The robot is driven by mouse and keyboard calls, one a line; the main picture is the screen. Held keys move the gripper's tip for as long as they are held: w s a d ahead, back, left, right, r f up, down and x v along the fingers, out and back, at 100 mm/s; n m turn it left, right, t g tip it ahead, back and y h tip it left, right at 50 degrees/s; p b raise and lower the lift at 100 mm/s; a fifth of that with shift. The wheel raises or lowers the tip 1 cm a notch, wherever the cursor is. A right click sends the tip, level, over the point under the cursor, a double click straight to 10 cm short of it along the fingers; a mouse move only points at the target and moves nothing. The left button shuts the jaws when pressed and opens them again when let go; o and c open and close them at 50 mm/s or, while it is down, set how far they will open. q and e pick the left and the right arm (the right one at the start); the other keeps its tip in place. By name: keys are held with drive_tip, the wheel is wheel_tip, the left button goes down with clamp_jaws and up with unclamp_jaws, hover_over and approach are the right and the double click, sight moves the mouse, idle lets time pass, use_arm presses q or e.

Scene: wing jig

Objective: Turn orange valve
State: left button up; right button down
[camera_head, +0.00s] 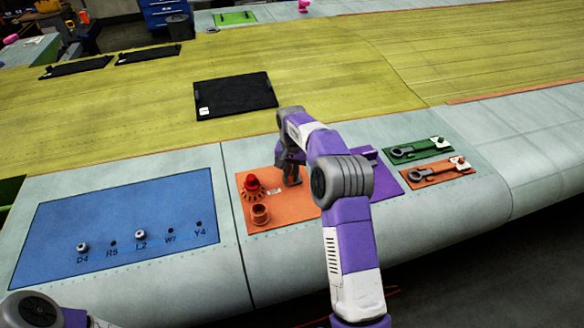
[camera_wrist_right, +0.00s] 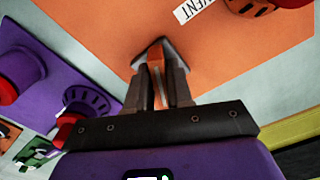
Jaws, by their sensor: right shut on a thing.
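The orange panel (camera_head: 282,212) lies on the pale wing skin, left of a purple panel. At its left are an orange toothed fitting with a red knob (camera_head: 252,183) and an orange round fitting (camera_head: 260,214). My right gripper (camera_head: 291,178) is over the panel, just right of these. In the right wrist view the gripper (camera_wrist_right: 160,78) points at the orange panel (camera_wrist_right: 110,25) and is shut on a narrow orange piece, the orange valve's handle (camera_wrist_right: 156,84). The fingers hide much of the valve. My left gripper is out of view; only part of its arm shows at bottom left.
A purple panel (camera_head: 386,184) with red-knobbed fittings is partly behind my right arm. Green (camera_head: 432,144) and orange (camera_head: 458,173) tool plates lie to its right. A blue panel (camera_head: 60,225) is on the left. A black tray (camera_head: 235,94) lies behind on yellow skin.

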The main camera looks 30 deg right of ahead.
sight(291, 170)
drive_tip(key=m+p, duration=0.1)
drive_tip(key=m, duration=0.2)
drive_tip(key=m+p, duration=0.1)
drive_tip(key=m, duration=0.2)
drive_tip(key=shift+w+a+r+m, duration=0.1)
drive_tip(key=shift+w+m, duration=0.1)
drive_tip(key=shift+m, duration=0.1)
drive_tip(key=m+p, duration=0.2)
drive_tip(key=m, duration=0.3)
drive_tip(key=shift+w+m, duration=0.15)
drive_tip(key=shift+m, duration=0.25)
drive_tip(key=c, duration=1.1)
unclamp_jaws()
wheel_tip(291, 170, up, 7)
drive_tip(key=shift+r, duration=0.2)
